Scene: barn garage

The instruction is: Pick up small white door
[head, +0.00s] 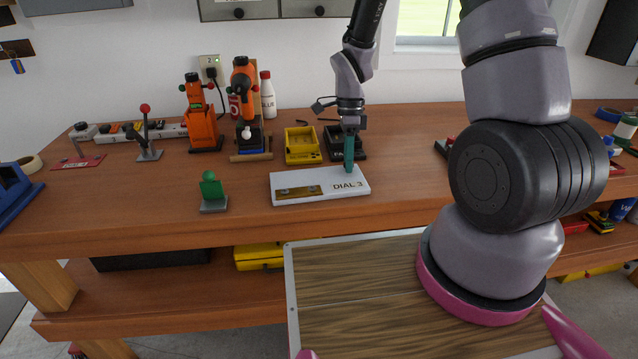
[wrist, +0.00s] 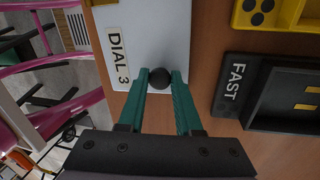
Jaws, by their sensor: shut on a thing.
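The small white door (head: 318,190) is a flat white panel lying on the workbench, with brass-coloured hinge plates and a "DIAL 3" label. It also shows in the wrist view (wrist: 163,35), where a round black knob (wrist: 159,79) stands near its edge. My gripper (head: 349,165) points down over the door's right part. In the wrist view its teal fingers (wrist: 159,77) are closed on either side of the black knob. The head view hides the knob behind the fingers. The door appears to rest flat on the bench.
A black "FAST" tray (head: 338,142) and a yellow case (head: 302,146) sit just behind the door. A green figure on a grey base (head: 213,192) stands to the left. Orange tools (head: 202,115) stand further back. The bench (head: 420,165) is clear right of the door.

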